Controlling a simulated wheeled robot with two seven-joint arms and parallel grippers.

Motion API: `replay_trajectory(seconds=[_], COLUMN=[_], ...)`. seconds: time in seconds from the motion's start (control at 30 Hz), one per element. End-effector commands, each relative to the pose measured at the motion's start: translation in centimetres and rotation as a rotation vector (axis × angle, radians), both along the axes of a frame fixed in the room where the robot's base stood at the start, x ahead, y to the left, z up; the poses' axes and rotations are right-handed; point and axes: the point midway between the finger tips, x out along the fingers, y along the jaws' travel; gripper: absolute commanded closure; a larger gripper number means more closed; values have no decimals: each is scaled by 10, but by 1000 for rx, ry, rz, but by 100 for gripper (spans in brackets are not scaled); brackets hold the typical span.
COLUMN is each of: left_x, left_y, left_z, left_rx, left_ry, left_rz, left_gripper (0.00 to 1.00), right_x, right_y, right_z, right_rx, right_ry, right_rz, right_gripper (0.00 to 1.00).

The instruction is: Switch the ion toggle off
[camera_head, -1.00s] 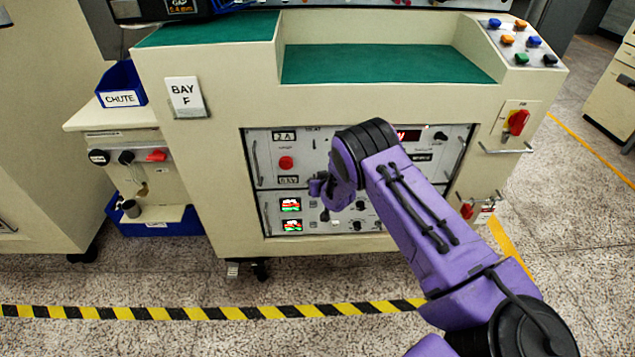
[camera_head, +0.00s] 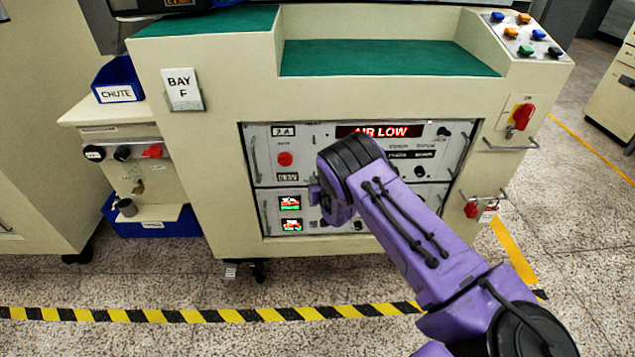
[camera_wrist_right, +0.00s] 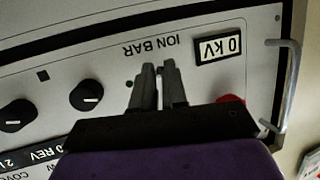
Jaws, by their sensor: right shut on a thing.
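My right gripper (camera_wrist_right: 157,72) is at the front panel of the cabinet, beside the "ION BAR" lettering (camera_wrist_right: 150,47), which appears upside down in the right wrist view. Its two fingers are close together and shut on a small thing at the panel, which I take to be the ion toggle. The fingers hide the toggle, so its position cannot be seen. A small display (camera_wrist_right: 219,47) beside the lettering appears to read 0 kV. In the head view my purple right wrist (camera_head: 345,175) covers this part of the panel. My left gripper is not in view.
A red button (camera_head: 285,159) and a lit "AIR LOW" display (camera_head: 380,131) are on the upper panel. Black knobs (camera_wrist_right: 87,95) sit near the fingers. Metal handles (camera_wrist_right: 289,85) stand out at the panel's sides. A red rotary switch (camera_head: 523,116) is on the right.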

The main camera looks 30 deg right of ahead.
Motion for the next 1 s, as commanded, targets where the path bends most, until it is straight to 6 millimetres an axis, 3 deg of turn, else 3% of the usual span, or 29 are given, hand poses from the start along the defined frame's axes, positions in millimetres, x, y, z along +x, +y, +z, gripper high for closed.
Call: replay_trajectory(seconds=[0.03, 0.1, 0.47, 0.8, 1.0], left_x=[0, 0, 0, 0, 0], left_y=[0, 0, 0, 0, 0], left_z=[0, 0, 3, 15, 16], left_rx=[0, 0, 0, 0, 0], left_ry=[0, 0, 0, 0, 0], left_rz=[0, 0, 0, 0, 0], left_gripper=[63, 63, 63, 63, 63], right_x=[-1, -1, -8, -78, -97], right_y=[0, 0, 3, 21, 27], right_z=[-1, -1, 3, 26, 31], right_rx=[0, 0, 1, 0, 0], right_ry=[3, 3, 3, 5, 3], right_rz=[-1, -1, 0, 1, 0], right_gripper=[81, 63, 63, 63, 63])
